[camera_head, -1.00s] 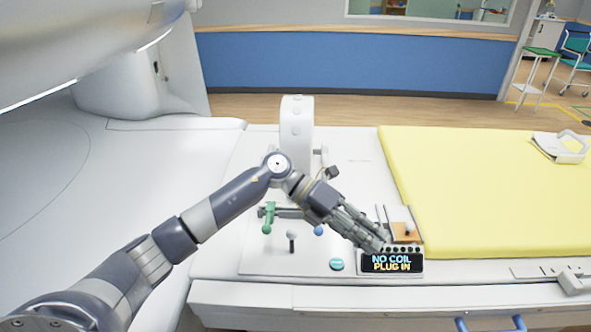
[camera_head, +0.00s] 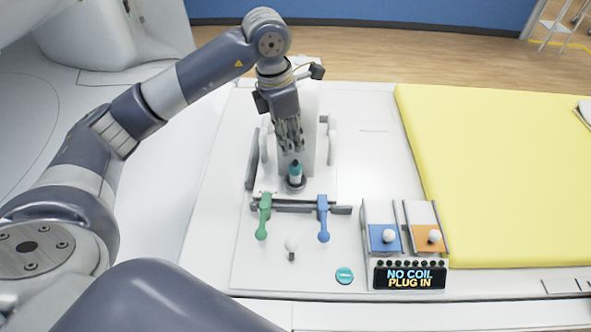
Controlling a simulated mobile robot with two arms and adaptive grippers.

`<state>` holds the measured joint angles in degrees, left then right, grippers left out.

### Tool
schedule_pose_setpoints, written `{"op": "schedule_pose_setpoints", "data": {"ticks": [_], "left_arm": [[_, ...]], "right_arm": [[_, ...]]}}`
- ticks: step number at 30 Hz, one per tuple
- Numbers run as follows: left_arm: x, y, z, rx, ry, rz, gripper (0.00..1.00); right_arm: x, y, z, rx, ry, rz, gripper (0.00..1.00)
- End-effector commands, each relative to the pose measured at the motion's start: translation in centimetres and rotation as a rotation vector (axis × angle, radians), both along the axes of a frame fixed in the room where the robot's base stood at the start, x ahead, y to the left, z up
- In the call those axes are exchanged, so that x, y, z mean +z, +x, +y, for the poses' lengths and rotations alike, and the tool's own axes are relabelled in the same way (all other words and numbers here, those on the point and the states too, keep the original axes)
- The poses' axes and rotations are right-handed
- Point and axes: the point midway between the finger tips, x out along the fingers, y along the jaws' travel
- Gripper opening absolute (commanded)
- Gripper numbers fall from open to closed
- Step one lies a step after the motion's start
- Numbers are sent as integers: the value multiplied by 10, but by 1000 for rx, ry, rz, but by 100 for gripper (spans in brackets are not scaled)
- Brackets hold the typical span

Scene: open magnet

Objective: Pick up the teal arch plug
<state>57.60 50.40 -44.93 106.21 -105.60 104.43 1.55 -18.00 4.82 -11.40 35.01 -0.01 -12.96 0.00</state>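The teal arch plug (camera_head: 295,173) is a small upright piece with a teal body and dark top. It stands in a dark round socket at the foot of the white upright arch (camera_head: 311,145). My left gripper (camera_head: 291,147) points down just above the plug, in front of the arch. The fingertips look close together and a small gap seems to separate them from the plug's top. I cannot tell how far the fingers are open. My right gripper is not in view.
A green lever (camera_head: 264,217) and a blue lever (camera_head: 323,219) stand in front of the plug. A white-knobbed stick (camera_head: 291,246), a teal button (camera_head: 344,275), blue and orange sliders and a "NO COIL PLUG IN" display (camera_head: 409,276) lie nearer. A yellow mattress (camera_head: 500,180) is right.

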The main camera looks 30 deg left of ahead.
Motion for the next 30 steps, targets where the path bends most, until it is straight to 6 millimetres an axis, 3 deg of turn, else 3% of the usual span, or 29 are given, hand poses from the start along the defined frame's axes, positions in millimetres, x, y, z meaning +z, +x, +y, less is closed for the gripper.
{"op": "schedule_pose_setpoints", "data": {"ticks": [8, 13, 18, 24, 27, 30], "left_arm": [[-22, 3, -3, 0, -2, 5, 20], [-47, 7, -5, 1, -2, 5, 20], [-62, 9, -6, -1, -2, 2, 20], [-63, 10, -6, -1, -1, 0, 20], [-63, 10, -6, 0, -2, -1, 0], [-63, 10, -6, 0, -2, -1, 0]], "right_arm": [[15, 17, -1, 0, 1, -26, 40], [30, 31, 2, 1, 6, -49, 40], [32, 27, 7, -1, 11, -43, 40], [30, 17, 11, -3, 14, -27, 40], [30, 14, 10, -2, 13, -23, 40], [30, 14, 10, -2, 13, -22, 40]]}}
